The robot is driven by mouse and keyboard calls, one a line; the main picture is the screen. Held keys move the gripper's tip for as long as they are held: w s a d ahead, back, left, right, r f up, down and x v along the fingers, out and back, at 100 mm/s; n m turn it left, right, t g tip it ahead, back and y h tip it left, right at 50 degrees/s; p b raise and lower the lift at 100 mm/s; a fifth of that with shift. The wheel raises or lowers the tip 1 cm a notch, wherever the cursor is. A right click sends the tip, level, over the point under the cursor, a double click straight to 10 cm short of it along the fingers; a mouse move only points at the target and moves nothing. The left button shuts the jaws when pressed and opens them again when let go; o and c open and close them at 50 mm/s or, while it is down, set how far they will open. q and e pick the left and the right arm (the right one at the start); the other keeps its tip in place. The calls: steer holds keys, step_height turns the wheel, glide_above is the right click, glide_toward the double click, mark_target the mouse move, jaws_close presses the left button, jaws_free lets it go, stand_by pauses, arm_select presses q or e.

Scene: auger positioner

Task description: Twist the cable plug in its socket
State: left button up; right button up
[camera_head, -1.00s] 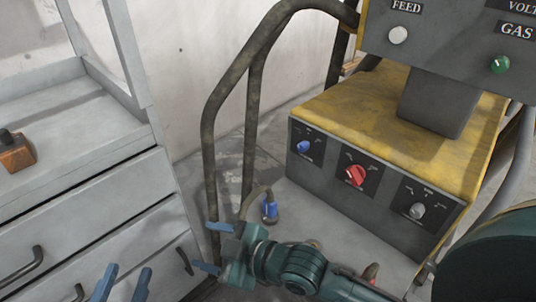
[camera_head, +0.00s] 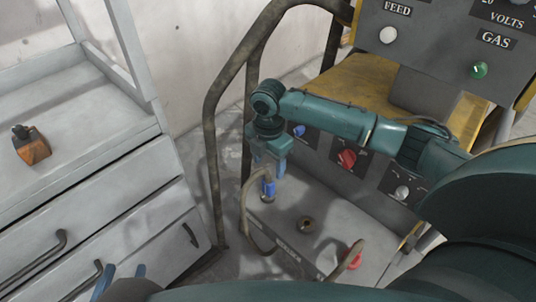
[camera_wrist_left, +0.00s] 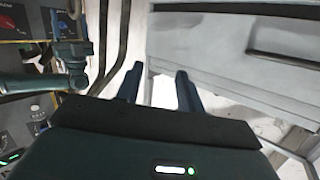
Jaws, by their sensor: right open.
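The blue cable plug (camera_head: 268,188) stands upright in a socket on the grey lower panel of the yellow machine, with a brownish cable (camera_head: 246,205) looping from it. My right gripper (camera_head: 268,170) points down just above the plug, its blue fingers apart. I cannot tell whether the fingers touch or straddle the plug. The socket is mostly hidden under the plug. My left gripper (camera_head: 121,281) is at the bottom left, away from the plug. In the left wrist view its fingers (camera_wrist_left: 160,88) are apart with nothing between them.
An open round socket (camera_head: 306,224) and a red plug (camera_head: 353,258) with a cable are on the same panel. A bent metal rail (camera_head: 212,150) stands to the left. A grey drawer cabinet (camera_head: 130,215) bears an orange-black object (camera_head: 32,148). Knobs line the machine front.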

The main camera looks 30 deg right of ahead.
mark_target(268, 185)
step_height(268, 185, down, 9)
steer(key=b, duration=0.2)
steer(key=shift+b, duration=0.4)
arm_select(q)
steer(key=shift+w+d+r+m+t+h, duration=0.1)
steer(key=shift+d+m+t+h, duration=0.25)
steer(key=shift+t, duration=0.25)
steer(key=shift+w+d+r+m+t+h, duration=0.1)
steer(key=shift+d+m+t+h, duration=0.1)
steer(key=shift+m+t+h, duration=0.3)
arm_select(e)
steer(key=shift+f, duration=0.3)
steer(key=c, duration=1.1)
steer(key=shift+a+r+m+p, duration=0.15)
steer(key=shift+m+p, duration=0.15)
steer(key=shift+p, duration=0.15)
steer(key=shift+c, duration=0.2)
steer(key=shift+m+p, duration=1.7)
steer(key=shift+p, duration=0.2)
arm_select(q)
steer(key=shift+r+p, duration=0.45)
steer(key=shift+r, duration=2.35)
arm_select(e)
steer(key=shift+m, duration=0.6)
